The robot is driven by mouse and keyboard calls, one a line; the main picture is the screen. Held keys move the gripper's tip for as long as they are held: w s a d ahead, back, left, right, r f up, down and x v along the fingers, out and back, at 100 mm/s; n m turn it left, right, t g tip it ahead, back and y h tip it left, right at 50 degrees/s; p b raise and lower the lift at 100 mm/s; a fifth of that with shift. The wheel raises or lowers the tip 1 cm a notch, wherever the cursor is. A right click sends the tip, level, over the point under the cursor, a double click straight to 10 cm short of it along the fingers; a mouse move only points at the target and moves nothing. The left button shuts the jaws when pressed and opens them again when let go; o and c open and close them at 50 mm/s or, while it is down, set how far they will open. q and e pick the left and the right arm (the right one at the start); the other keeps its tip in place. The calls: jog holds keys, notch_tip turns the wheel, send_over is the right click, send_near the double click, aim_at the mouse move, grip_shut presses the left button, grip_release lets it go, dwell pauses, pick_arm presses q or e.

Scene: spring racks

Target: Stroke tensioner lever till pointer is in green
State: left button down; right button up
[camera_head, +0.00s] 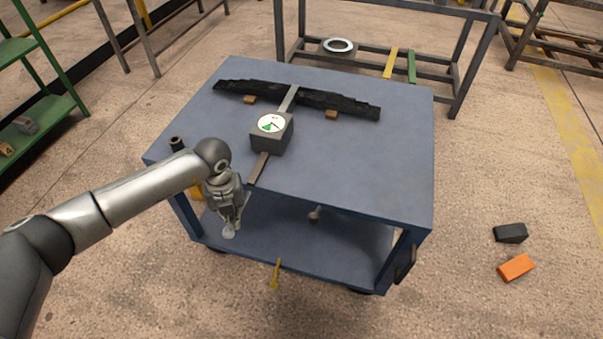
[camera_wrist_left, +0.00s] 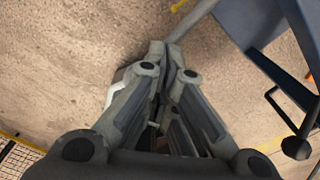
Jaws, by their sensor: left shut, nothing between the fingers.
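The tensioner is a dark box (camera_head: 272,138) with a round white dial (camera_head: 271,123) on top, standing on the blue cart. The dial has a green area; its pointer is too small to read. A dark bar (camera_head: 259,167) runs from the box to the cart's front edge. A small round knob (camera_head: 314,215) shows under the front edge; I cannot tell whether it belongs to the lever. My left gripper (camera_head: 230,232) is shut and empty, pointing down in front of the cart's left front side. Its closed fingers also show in the left wrist view (camera_wrist_left: 168,55). My right gripper is out of view.
A long dark spring (camera_head: 330,104) lies across the cart top on wooden blocks (camera_head: 331,115). The cart's lower shelf (camera_head: 350,243) is below. A black block (camera_head: 510,233) and an orange block (camera_head: 516,268) lie on the floor at right. Most of the cart top's right side (camera_head: 380,160) is clear.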

pick_arm(q)
notch_tip(320, 180, down, 8)
jog(key=r+b, duration=0.1)
jog(key=b, duration=0.4)
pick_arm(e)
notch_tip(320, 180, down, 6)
pick_arm(q)
notch_tip(320, 180, up, 17)
jog(key=p, duration=1.3)
jog(key=shift+r, duration=0.15)
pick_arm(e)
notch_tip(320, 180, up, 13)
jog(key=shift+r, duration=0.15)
pick_arm(q)
jog(key=shift+d, duration=0.1)
notch_tip(320, 180, down, 18)
jog(key=b, duration=1.4)
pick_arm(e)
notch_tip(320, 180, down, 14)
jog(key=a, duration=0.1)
pick_arm(q)
notch_tip(320, 180, up, 18)
jog(key=p, duration=1.3)
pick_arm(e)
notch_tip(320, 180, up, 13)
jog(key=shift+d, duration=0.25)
